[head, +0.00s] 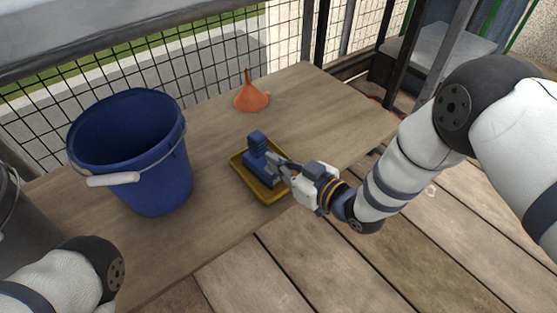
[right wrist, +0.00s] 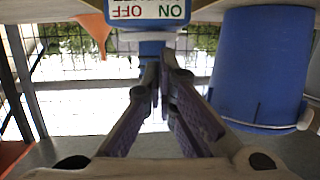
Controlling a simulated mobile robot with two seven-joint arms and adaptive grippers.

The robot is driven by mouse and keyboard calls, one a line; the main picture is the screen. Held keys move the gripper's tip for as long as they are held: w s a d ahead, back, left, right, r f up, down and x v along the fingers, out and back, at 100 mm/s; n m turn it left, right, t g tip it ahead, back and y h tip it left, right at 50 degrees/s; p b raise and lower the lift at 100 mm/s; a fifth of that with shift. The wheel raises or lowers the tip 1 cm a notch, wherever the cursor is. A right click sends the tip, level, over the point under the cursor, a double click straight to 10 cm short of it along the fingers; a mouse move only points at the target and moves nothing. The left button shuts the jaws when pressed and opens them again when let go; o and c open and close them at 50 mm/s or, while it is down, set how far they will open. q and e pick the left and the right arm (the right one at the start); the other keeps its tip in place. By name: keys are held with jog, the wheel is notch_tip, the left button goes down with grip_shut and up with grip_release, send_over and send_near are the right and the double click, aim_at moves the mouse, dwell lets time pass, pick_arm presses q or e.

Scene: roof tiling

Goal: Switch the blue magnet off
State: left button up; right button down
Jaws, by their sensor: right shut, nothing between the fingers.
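The blue magnet (head: 256,165) stands in a shallow yellow tray (head: 240,173) on the wooden table. Its blue block and upright top part show. In the right wrist view the magnet (right wrist: 150,48) appears upside down, with a white label (right wrist: 146,10) reading ON and OFF. My right gripper (head: 276,164) reaches in from the right, its fingers shut and empty, at the magnet's right side. In the right wrist view the shut fingertips (right wrist: 165,60) overlap the magnet; I cannot tell whether they touch it. My left arm shows at the lower left, its gripper out of view.
A blue bucket (head: 150,175) with a white handle grip stands left of the tray. An orange funnel (head: 251,97) stands behind it. A wire mesh fence (head: 215,55) runs along the back. The table's right end is clear.

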jog(key=shift+s+a+f, duration=0.1)
jog(key=shift+f, duration=0.3)
pick_arm(q)
jog(key=shift+r, duration=0.1)
pick_arm(e)
jog(key=r+p, duration=0.2)
jog(key=r, duration=0.1)
jog(key=r+p, duration=0.1)
jog(key=r, duration=0.1)
jog(key=shift+s+a+r+p, duration=0.15)
jog(key=shift+a+p, duration=0.1)
jog(key=shift+p, duration=0.15)
pick_arm(q)
jog(key=shift+t, duration=0.6)
jog(key=r+p, duration=0.1)
jog(key=w+r+p, duration=0.1)
jog(key=r, duration=0.1)
jog(key=w+r+p, duration=0.1)
jog(key=r, duration=0.1)
jog(key=shift+d, duration=0.25)
pick_arm(e)
jog(key=f+v, duration=0.1)
jog(key=v, duration=0.9)
jog(key=shift+s, duration=0.2)
jog(key=shift+a+f, duration=0.1)
jog(key=shift+f, duration=0.05)
